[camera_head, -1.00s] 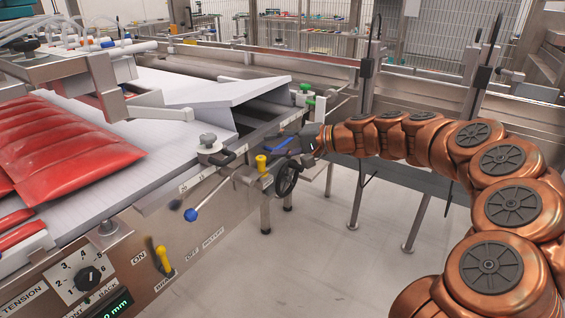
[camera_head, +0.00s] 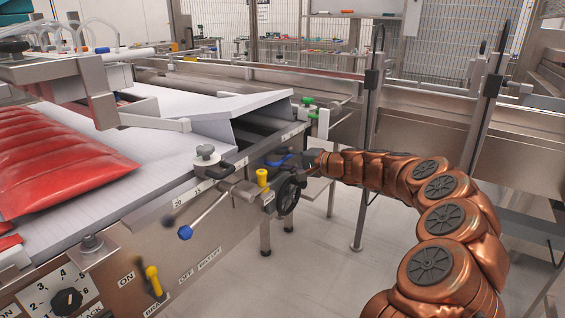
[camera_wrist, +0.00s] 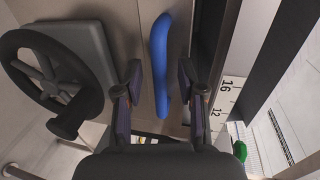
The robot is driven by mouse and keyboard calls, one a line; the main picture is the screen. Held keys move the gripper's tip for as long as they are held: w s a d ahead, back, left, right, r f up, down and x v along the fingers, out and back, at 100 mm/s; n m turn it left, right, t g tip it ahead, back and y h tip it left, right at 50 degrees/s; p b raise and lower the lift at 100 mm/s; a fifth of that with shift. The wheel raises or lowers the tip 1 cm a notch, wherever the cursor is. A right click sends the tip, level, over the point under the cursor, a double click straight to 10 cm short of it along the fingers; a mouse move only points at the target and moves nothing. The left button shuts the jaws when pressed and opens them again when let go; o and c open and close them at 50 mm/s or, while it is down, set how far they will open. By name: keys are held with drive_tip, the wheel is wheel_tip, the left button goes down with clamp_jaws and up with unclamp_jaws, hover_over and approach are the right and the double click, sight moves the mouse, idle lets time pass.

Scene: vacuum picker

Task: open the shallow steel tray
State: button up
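A blue bar handle (camera_wrist: 161,65) stands upright in the wrist view, on a plain grey steel face (camera_wrist: 135,28) that seems to be the tray's front. The tray's edges and inside cannot be made out. My gripper (camera_wrist: 159,84) is open, with one dark finger on each side of the handle's lower half and gaps showing on both sides. In the head view the blue handle (camera_head: 279,161) is small and partly hidden at the machine's side, and my gripper (camera_head: 298,162) is beside it, at the end of my copper arm.
A black handwheel (camera_head: 287,197) is close below my gripper and also at left in the wrist view (camera_wrist: 40,68). A yellow knob (camera_head: 262,178) and a blue-tipped lever (camera_head: 186,232) stick out nearby. Steel posts (camera_head: 372,130) stand behind my arm. Open floor lies below.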

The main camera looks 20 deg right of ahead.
drive_tip(key=shift+w+a+f, duration=0.1)
drive_tip(key=shift+w+a, duration=0.2)
drive_tip(key=shift+a, duration=0.05)
clamp_jaws()
idle(0.6)
